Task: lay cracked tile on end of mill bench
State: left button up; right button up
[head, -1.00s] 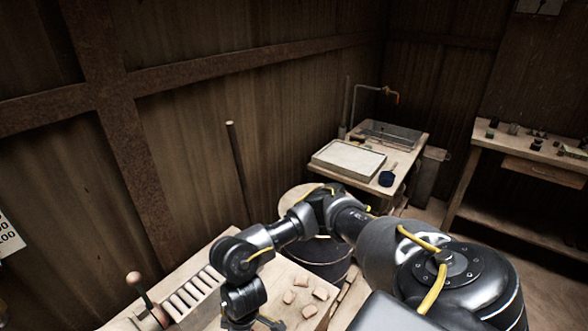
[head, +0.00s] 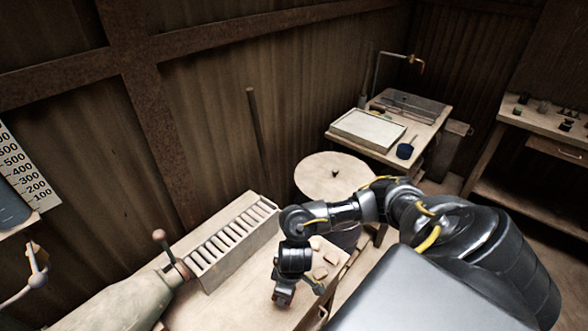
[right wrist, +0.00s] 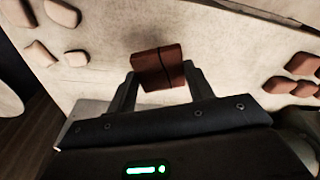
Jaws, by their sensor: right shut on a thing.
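The cracked tile (right wrist: 157,68) is a small reddish-brown slab with a dark line across it, in the right wrist view. My right gripper (right wrist: 159,84) is shut on it, one finger at each side. The pale mill bench (right wrist: 225,45) lies beyond the tile; I cannot tell whether they touch. In the head view my right gripper (head: 283,298) is over the bench (head: 215,307), near its right end, and the tile is hard to make out there. My left gripper is not in view.
Several clay pieces (head: 320,272) lie on the bench end right of my gripper. A slatted rack (head: 235,238) and a lever (head: 163,245) stand behind, with the mill barrel (head: 125,305) at left. A round wheel top (head: 335,178) stands past the bench end.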

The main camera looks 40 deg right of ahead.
jog(key=w+d+f, duration=0.1)
jog(key=d+f, duration=0.1)
jog(key=w+d+f+b, duration=0.1)
jog(key=d+f, duration=0.1)
jog(key=w+d+f, duration=0.1)
jog(key=d+f, duration=0.1)
jog(key=shift+w+f, duration=0.2)
jog(key=shift+f, duration=0.1)
jog(key=shift+w+d+f+b, duration=0.1)
jog(key=shift+f+b, duration=0.25)
jog(key=shift+f, duration=1.3)
jog(key=o, duration=1)
notch_tip(320, 180, up, 12)
jog(key=s+p, duration=0.1)
jog(key=shift+s+d+p, duration=0.3)
jog(key=shift+s+d, duration=0.05)
